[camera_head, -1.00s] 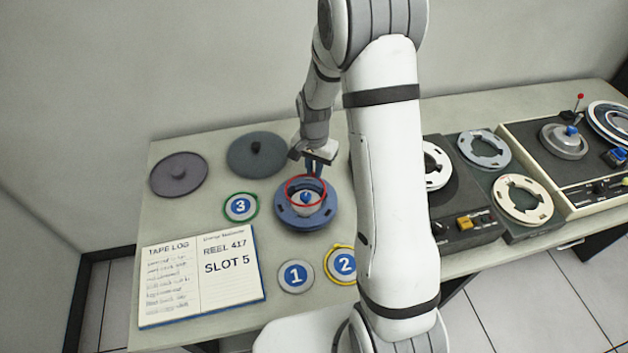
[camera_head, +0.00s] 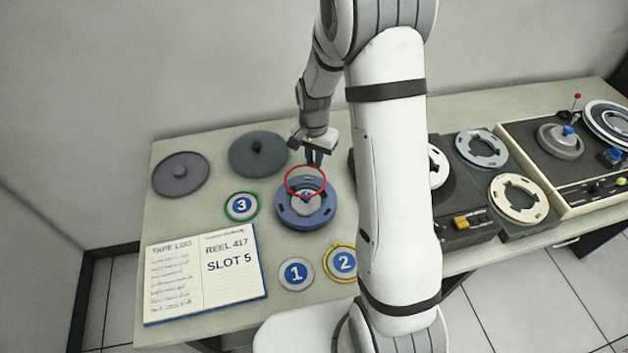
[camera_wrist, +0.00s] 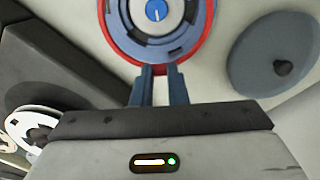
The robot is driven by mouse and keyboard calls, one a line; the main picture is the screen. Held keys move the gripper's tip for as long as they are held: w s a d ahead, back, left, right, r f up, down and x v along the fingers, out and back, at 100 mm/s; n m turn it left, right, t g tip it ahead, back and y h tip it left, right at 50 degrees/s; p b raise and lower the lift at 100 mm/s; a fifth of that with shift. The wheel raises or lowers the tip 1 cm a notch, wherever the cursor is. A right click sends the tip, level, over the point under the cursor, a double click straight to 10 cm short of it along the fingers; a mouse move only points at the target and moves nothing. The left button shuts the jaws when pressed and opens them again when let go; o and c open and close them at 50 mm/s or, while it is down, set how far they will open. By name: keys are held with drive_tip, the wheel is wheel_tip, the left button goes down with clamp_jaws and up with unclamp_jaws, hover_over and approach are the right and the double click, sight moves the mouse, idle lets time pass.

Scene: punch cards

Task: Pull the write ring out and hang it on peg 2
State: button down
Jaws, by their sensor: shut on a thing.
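The red write ring (camera_head: 290,190) is held by its far edge in my gripper (camera_head: 314,160), which is shut on it. In the head view the ring appears above the blue reel (camera_head: 288,217), tilted or level I cannot tell. In the wrist view the ring (camera_wrist: 209,45) shows around the blue reel (camera_wrist: 190,35), with my gripper's fingertips (camera_wrist: 155,70) at its near edge. The disc marked 2 (camera_head: 341,263) lies on the table with a yellow ring around it. No upright part of a peg is clear there.
The disc marked 1 (camera_head: 296,274) lies left of disc 2, and disc 3 (camera_head: 241,206) has a green ring. An open log book (camera_head: 205,275) reads "REEL 417 SLOT 5". Two grey round lids (camera_head: 180,175) (camera_head: 257,154) lie behind. Tape machines (camera_head: 460,190) stand at the right.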

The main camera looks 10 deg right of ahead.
drive_tip(key=shift+r+p, duration=1.35)
drive_tip(key=shift+r, duration=1.4)
drive_tip(key=shift+f, duration=0.1)
